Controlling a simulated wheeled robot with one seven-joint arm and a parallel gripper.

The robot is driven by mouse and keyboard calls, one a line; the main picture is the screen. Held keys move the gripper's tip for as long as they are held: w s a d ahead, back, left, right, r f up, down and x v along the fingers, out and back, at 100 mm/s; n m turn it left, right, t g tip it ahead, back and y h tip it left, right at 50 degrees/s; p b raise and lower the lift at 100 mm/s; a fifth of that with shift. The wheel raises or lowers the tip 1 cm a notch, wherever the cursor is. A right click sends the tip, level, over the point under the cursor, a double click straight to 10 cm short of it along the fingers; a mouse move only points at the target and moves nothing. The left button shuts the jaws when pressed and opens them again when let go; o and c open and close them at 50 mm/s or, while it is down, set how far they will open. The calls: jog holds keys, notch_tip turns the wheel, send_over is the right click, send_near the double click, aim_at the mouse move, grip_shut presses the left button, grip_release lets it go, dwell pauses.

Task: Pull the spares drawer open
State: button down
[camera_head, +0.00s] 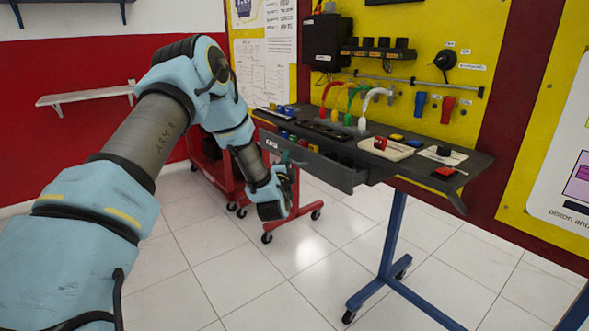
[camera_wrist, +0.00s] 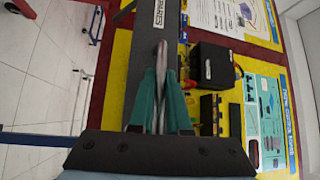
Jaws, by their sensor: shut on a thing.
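The spares drawer (camera_head: 328,173) is a dark grey drawer under the workbench. Its front stands out from the bench edge, and part of its inside shows behind it, so it is at least partly open. In the wrist view its front (camera_wrist: 147,55) carries a white label reading SPARES. My gripper (camera_head: 287,158) is at the left part of the drawer front. In the wrist view my gripper (camera_wrist: 161,85) has its teal fingers closed on both sides of the pale metal handle (camera_wrist: 161,58). The fingers hide part of the handle.
The workbench (camera_head: 440,165) bears small parts, trays and coloured cables. Its blue wheeled leg (camera_head: 392,235) stands on the tiled floor. A red wheeled cart (camera_head: 215,172) is behind my arm at left. The floor before the drawer looks clear.

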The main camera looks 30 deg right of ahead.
jog(key=s+a, duration=0.1)
jog(key=a, duration=0.6)
jog(key=shift+s+a+f+b, duration=0.25)
jog(key=shift+s+f+b, duration=0.05)
jog(key=shift+s+b, duration=0.1)
jog(key=c, duration=0.9)
grip_release()
jog(key=shift+w+r, duration=0.1)
jog(key=shift+r, duration=0.1)
jog(key=b+v, duration=0.2)
jog(key=v, duration=0.8)
jog(key=shift+s+a, duration=0.2)
jog(key=shift+s, duration=0.1)
